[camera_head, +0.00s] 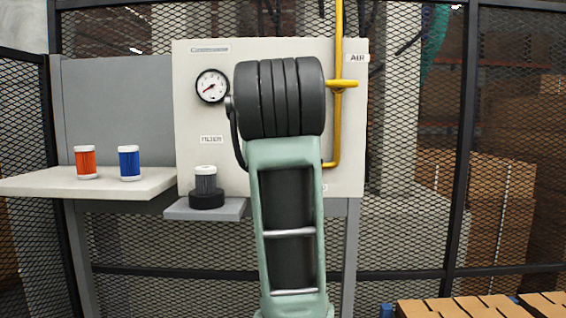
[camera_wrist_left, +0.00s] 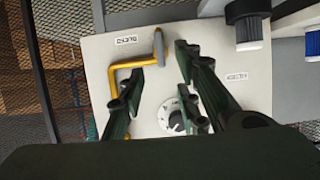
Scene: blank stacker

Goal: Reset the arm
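A mint-green and black arm of mine (camera_head: 290,190) stands upright in the middle of the head view, in front of the panel. Its gripper does not show there. In the left wrist view my left gripper (camera_wrist_left: 158,82) is open, with its dark fingers apart and nothing between them but the panel behind. That view shows the panel upside down. My right gripper is in neither view.
The pale panel (camera_head: 222,135) carries a round gauge (camera_head: 211,86), a yellow pipe with a handle (camera_head: 341,84) and a filter unit (camera_head: 206,190). An orange cartridge (camera_head: 86,163) and a blue cartridge (camera_head: 129,163) stand on the left shelf (camera_head: 60,184). Mesh fencing surrounds it.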

